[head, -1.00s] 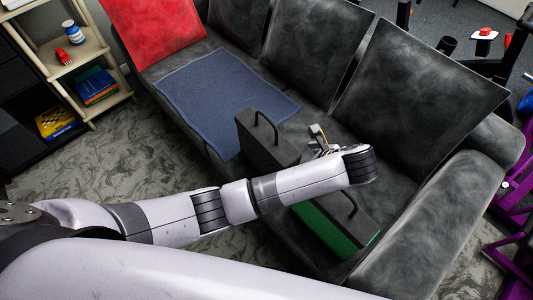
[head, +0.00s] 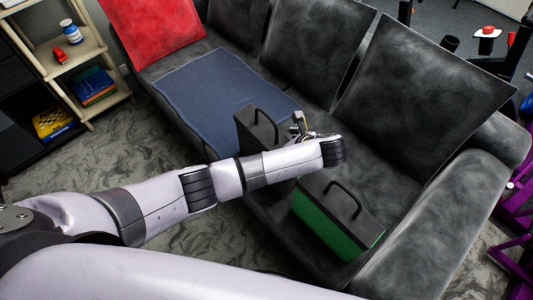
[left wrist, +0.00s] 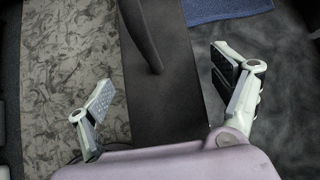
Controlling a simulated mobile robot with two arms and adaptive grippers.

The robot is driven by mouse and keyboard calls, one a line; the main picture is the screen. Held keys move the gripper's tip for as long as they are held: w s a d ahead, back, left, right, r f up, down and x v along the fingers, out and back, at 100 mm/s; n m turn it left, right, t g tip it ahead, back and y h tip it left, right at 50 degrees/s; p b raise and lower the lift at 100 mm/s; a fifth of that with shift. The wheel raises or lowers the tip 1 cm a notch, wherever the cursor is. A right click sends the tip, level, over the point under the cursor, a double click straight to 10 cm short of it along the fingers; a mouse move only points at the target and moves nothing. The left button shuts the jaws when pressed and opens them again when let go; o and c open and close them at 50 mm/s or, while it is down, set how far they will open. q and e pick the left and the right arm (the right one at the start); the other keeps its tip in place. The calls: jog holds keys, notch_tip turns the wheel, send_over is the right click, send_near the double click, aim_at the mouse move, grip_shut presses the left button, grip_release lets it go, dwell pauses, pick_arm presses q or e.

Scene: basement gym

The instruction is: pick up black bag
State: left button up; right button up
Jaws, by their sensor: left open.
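The black bag (head: 246,128) stands on the grey sofa seat, its dark handle on top. My left forearm hides its near right part in the head view. In the left wrist view the bag (left wrist: 165,55) runs as a dark band between my fingers, with its handle (left wrist: 140,36) standing up near its left edge. My left gripper (head: 301,125) is open and empty above the bag. Its fingers (left wrist: 166,96) are spread to either side of the band; I cannot tell whether they touch it. My right gripper is out of view.
A green bag with a black top (head: 330,222) stands on the seat to the right, close to my arm. A blue blanket (head: 215,90) lies behind the black bag. The sofa (head: 420,100) has high back cushions and a red cushion (head: 152,25). A shelf (head: 85,62) stands at the left.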

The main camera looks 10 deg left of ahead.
pick_arm(q)
jog(key=x, duration=0.5)
jog(key=shift+w+a, duration=0.15)
jog(key=shift+a, duration=0.1)
jog(key=shift+r, duration=0.1)
jog(key=c, duration=2)
jog(key=shift+o, duration=0.2)
